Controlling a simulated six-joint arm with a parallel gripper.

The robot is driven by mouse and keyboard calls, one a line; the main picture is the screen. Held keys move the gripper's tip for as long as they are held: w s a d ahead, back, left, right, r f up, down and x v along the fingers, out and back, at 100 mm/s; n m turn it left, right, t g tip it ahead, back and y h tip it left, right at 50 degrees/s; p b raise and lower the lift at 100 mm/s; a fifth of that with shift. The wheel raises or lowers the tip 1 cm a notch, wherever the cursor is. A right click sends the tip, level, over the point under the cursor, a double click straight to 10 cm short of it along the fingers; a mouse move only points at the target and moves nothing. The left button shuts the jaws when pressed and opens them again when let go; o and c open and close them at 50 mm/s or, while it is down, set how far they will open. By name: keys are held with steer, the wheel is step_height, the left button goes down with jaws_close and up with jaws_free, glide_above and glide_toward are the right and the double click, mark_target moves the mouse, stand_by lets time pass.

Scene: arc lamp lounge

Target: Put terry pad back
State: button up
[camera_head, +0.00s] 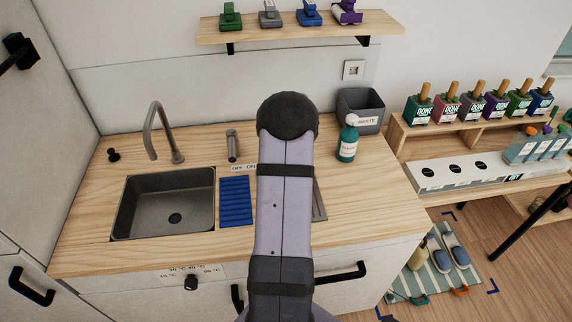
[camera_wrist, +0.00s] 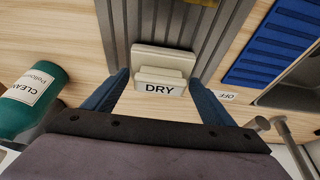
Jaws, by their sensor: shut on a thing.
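In the wrist view, a pale beige pad (camera_wrist: 163,55) with a raised block-shaped grip shows between my two blue fingers. It is over the grey grooved drainer; I cannot tell whether it touches it. My gripper (camera_wrist: 160,78) is shut on this pad. A white DRY label (camera_wrist: 160,89) shows at its near side; I cannot tell whether the label is on the pad or the worktop. In the head view my arm hides the gripper and pad. A wooden wall shelf (camera_head: 385,26) carries green, grey, blue and purple handled pads, with bare board at its right end.
A green bottle (camera_head: 347,143) and a grey waste bin (camera_head: 360,110) stand right of my arm. The blue ribbed mat (camera_head: 236,203), sink (camera_head: 165,200) and faucet (camera_head: 165,135) are left. Several DONE boxes (camera_head: 450,112) line the right-hand rack. The worktop's right front is clear.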

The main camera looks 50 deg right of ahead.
steer(key=shift+f, duration=0.15)
steer(key=o, duration=1)
steer(key=shift+r, duration=0.25)
steer(key=b+v, duration=0.3)
steer(key=v, duration=0.9)
steer(key=shift+a+f, duration=0.1)
